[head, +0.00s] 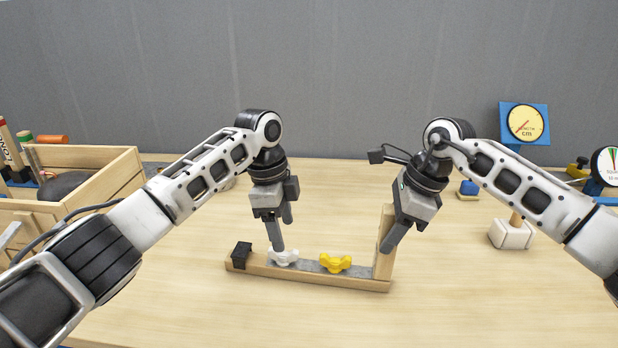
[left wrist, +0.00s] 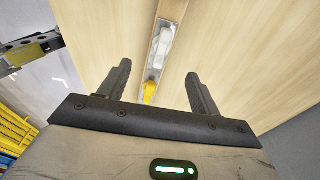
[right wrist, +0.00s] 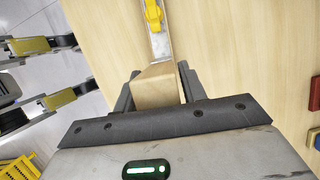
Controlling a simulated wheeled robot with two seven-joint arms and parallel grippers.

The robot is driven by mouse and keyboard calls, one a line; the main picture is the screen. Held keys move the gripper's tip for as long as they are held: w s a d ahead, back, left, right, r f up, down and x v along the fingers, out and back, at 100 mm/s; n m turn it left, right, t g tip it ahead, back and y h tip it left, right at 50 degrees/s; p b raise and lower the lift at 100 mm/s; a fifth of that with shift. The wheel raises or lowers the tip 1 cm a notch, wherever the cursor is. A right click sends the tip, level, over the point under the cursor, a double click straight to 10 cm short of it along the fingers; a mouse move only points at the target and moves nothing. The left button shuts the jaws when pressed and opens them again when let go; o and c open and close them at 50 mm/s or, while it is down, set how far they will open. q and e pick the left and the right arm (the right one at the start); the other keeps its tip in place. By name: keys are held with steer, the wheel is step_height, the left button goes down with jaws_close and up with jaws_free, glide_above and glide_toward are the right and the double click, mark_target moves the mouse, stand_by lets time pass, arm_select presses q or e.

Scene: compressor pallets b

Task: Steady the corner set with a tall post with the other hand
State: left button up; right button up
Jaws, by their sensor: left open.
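The corner set is a long, low wooden base (head: 315,278) with a tall wooden post (head: 384,243) upright at its right end and a black block (head: 241,254) at its left end. A white piece (head: 284,257) and a yellow piece (head: 335,263) sit on its grey strip. My right gripper (head: 392,240) has its fingers on both sides of the post, whose top fills the gap in the right wrist view (right wrist: 156,88). My left gripper (head: 279,235) is open and empty above the base, near the white piece, which shows ahead of its fingers in the left wrist view (left wrist: 162,42).
A wooden crate (head: 95,158) stands at the left. A dial on a blue plate (head: 525,123), a white block (head: 511,234) and a small blue object (head: 468,188) are at the right. The table in front of the base is clear.

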arm_select(q)
steer(key=shift+f, duration=0.1)
arm_select(e)
steer(key=shift+o, duration=0.9)
steer(key=shift+r, duration=0.1)
steer(key=shift+r, duration=0.1)
